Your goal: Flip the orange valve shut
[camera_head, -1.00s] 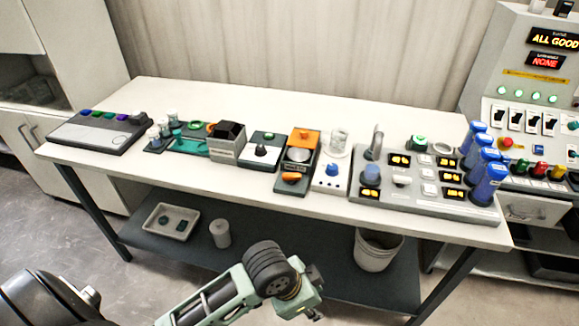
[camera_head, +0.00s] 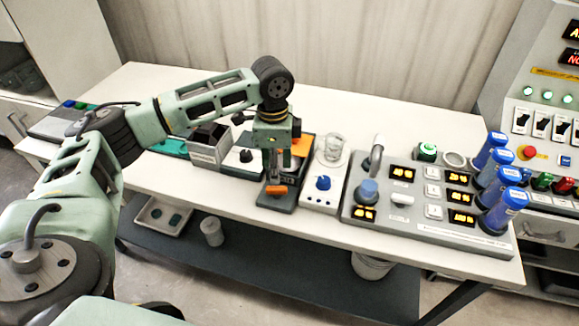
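The orange valve (camera_head: 277,190) is a small lever on the front of a dark unit (camera_head: 270,205) at the table's front edge. My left arm comes in from the left and reaches over the table. My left gripper (camera_head: 274,178) points down over this unit, with its fingertips just above or at the orange lever. I cannot tell whether they touch it. The fingers look close together, but their gap is too small to judge. The gripper hides much of the unit's middle; part of its orange top (camera_head: 303,145) shows behind. My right gripper is out of view.
A white unit with a blue knob (camera_head: 323,183) stands close on the right. A grey panel (camera_head: 430,232) with displays and blue-capped cylinders is farther right. A black-knobbed unit (camera_head: 245,156) and a grey box (camera_head: 210,148) stand on the left. The table's back strip is clear.

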